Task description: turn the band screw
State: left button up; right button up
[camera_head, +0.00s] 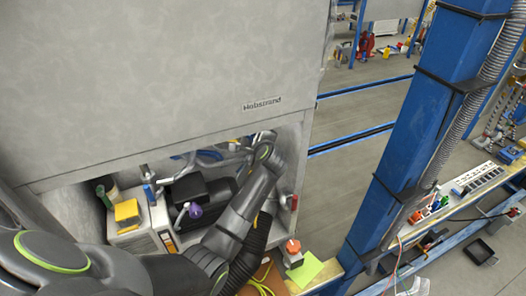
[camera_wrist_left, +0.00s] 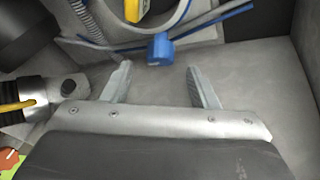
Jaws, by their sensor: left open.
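My left gripper (camera_wrist_left: 158,84) is open and empty in the left wrist view, with its two grey fingers apart. A small blue block (camera_wrist_left: 160,48), which may be the band screw, lies just beyond and between the fingertips. A thin blue and grey strip or line (camera_wrist_left: 215,22) runs beside it to the upper right. I cannot tell whether the fingers touch anything; a gap shows between them and the block. In the head view my left arm reaches into the grey cabinet's opening, with its wrist (camera_head: 264,150) at the back right; the fingertips and the blue block are hidden there.
The grey cabinet (camera_head: 180,75) overhangs the opening. Inside stand a black box (camera_head: 188,190), a purple knob (camera_head: 195,210) and a yellow block (camera_head: 127,211). A red handle (camera_head: 291,202) sits on the right wall. An orange-red button box (camera_head: 293,250) and a blue post (camera_head: 425,110) stand to the right.

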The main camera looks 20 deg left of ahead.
pick_arm(q)
jog(key=b+v, duration=0.2)
jog(key=v, duration=0.7)
jog(key=shift+s+d, duration=0.25)
